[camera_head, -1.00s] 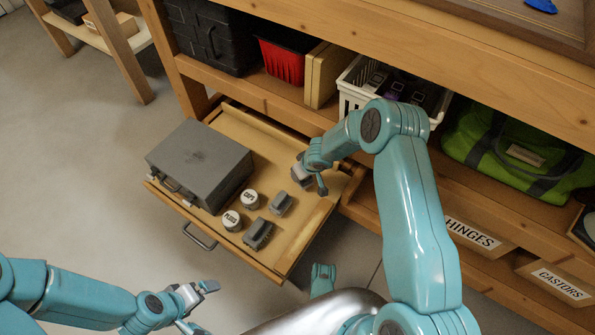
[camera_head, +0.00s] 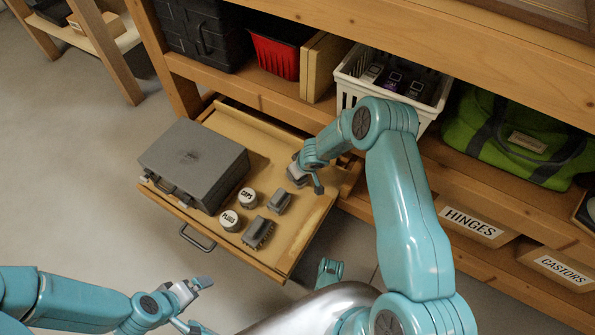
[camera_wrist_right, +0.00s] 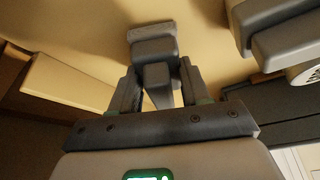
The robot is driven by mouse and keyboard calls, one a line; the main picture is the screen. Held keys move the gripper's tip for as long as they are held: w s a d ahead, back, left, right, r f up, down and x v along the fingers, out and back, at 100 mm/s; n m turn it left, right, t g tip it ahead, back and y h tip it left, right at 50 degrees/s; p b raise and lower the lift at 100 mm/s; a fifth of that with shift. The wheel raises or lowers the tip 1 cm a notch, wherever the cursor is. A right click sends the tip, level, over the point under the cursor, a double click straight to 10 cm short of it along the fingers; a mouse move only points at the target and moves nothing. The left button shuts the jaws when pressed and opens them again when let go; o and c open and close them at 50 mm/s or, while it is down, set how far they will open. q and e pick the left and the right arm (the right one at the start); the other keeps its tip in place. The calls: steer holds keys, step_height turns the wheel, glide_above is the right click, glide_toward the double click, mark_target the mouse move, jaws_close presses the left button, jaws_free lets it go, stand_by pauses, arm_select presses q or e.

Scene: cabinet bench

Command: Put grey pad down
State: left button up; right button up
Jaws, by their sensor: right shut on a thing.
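The grey pad (camera_head: 296,174) is between the fingers of my right gripper (camera_head: 305,180), over the far right part of the open drawer (camera_head: 310,225). The right wrist view shows the pad (camera_wrist_right: 154,48) between the two fingers (camera_wrist_right: 158,85), close to the tan drawer floor. I cannot tell whether it touches the floor. Two similar grey pads, a nearer one (camera_head: 258,232) and a farther one (camera_head: 279,201), lie in the drawer. My left gripper (camera_head: 196,305) is open and empty, low in front of the drawer.
A grey case (camera_head: 193,165) fills the drawer's left side. Round tins marked PLUGS (camera_head: 230,220) and CAPS (camera_head: 247,197) stand beside it. The shelf above holds a red bin (camera_head: 274,57) and a white basket (camera_head: 425,105).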

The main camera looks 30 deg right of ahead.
steer(key=o, duration=0.9)
steer(key=shift+f, duration=0.1)
steer(key=shift+o, duration=0.2)
steer(key=shift+r, duration=0.5)
steer(key=v, duration=0.7)
steer(key=shift+s, duration=0.1)
steer(key=shift+f, duration=0.1)
